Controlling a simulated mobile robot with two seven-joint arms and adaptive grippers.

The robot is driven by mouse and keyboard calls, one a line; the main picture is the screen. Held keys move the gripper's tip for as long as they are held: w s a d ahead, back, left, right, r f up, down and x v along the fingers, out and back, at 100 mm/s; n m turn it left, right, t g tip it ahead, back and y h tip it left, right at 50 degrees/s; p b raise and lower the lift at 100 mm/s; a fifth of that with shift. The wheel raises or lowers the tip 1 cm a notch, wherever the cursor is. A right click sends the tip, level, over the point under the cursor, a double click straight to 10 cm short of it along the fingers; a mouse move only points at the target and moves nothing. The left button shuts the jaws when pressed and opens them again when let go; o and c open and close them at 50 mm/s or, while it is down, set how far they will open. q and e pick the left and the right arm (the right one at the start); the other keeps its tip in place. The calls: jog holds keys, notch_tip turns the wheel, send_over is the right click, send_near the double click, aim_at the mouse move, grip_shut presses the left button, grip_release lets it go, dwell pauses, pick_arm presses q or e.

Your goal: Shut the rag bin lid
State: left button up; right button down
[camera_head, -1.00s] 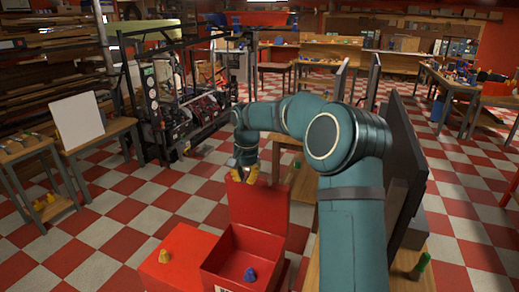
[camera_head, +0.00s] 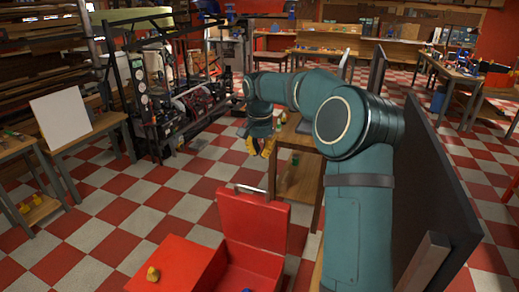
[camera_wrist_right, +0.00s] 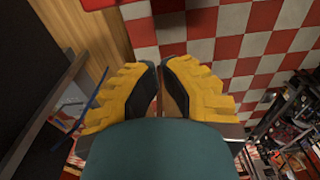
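The red rag bin (camera_head: 262,262) stands low in the head view, its front cut off by the frame edge. Its red lid (camera_head: 252,222) stands up at the back, open, with a pale handle (camera_head: 263,192) on its top edge. A blue piece (camera_head: 248,290) shows at the bottom edge, in the bin's mouth. My right gripper (camera_head: 260,151) has yellow fingers, apart and empty, above and behind the lid, not touching it. In the right wrist view its fingers (camera_wrist_right: 160,80) have a narrow gap with nothing between them. My left gripper is out of view.
A red box (camera_head: 180,268) with a small yellow piece (camera_head: 153,273) on top adjoins the bin's left side. A wooden bench (camera_head: 297,165) stands behind and right of the lid. A dark panel (camera_head: 437,185) stands at right. Checkered floor at left is clear.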

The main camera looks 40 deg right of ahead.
notch_tip(320, 180, down, 8)
jog(key=s+a, duration=0.1)
jog(key=a, duration=0.2)
jog(key=shift+s, duration=0.2)
jog(key=shift+r+b, duration=0.1)
jog(key=shift+b, duration=0.25)
